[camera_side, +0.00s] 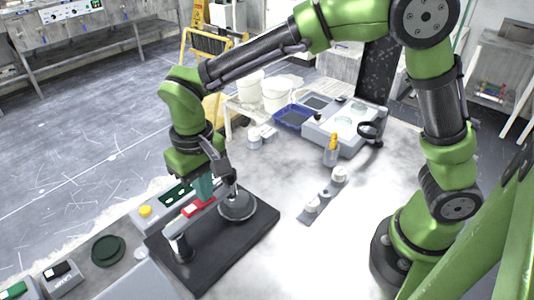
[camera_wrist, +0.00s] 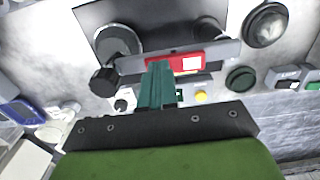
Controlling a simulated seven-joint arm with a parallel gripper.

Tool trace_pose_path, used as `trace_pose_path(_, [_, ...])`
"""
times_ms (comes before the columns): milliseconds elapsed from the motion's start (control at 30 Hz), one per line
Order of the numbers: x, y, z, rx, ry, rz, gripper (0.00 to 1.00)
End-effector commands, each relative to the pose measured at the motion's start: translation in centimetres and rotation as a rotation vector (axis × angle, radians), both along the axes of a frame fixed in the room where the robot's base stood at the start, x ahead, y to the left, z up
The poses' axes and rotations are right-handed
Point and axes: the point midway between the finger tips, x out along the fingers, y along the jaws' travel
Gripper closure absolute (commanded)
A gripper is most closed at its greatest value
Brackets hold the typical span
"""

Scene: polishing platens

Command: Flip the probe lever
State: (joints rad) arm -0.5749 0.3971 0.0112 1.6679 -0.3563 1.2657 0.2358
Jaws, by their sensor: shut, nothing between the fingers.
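A grey bar (camera_side: 209,203) with a red part and white patch (camera_side: 194,209) spans from a short post (camera_side: 180,245) to above a round grey platen (camera_side: 238,206). I take this bar or its red part to be the probe lever. In the wrist view the bar (camera_wrist: 222,52) crosses the upper middle, with the red part (camera_wrist: 187,63) on it. My gripper (camera_side: 205,190) has teal fingers, shut and empty, pointing down just above the red part. In the wrist view the fingertips (camera_wrist: 159,66) overlap the red part's left end; I cannot tell whether they touch.
A black base plate (camera_side: 258,229) carries the platen and post. A control box with a yellow button (camera_side: 146,211) and a dark green disc (camera_side: 108,250) lie to the left. A grey strip with white knobs (camera_side: 324,196) stands right of the base, with clear bench around it.

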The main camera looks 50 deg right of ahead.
Motion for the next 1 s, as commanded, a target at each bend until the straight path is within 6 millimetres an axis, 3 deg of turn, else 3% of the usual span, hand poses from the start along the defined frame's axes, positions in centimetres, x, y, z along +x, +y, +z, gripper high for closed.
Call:
trace_pose_path(167, [0.0, 0.0, 0.1, 0.0, 0.001, 0.001, 1.0])
trace_pose_path(1000, [0.0, 0.0, 6.6, 0.0, -0.001, 0.001, 1.0])
